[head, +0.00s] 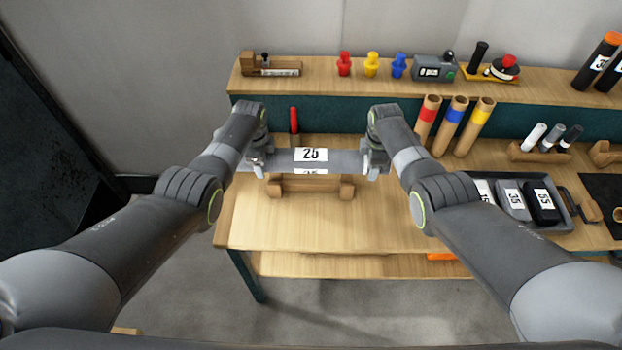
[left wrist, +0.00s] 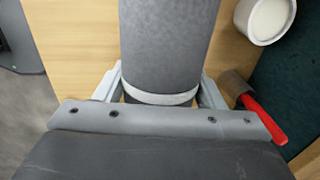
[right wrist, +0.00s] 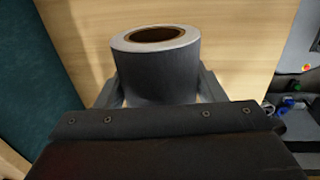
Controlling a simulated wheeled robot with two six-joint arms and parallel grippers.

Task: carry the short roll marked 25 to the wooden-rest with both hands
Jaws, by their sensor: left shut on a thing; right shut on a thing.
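The short grey roll marked 25 (head: 330,160) is held level between my two grippers, one at each end. My left gripper (head: 257,165) is shut on its left end; in the left wrist view the roll (left wrist: 168,45) sits between the fingers, with a pale rim. My right gripper (head: 376,165) is shut on its right end; in the right wrist view the roll (right wrist: 158,75) shows a pale rim and hollow brown core. The wooden rest (head: 312,187) is on the table just below the roll in the head view. I cannot tell the gap between them.
A red-handled tool (head: 294,120) is behind the roll; a white-filled cup (left wrist: 266,18) shows in the left wrist view. Striped tubes (head: 454,120) and a tray of marked blocks (head: 565,212) are to the right. The table front (head: 310,235) is clear.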

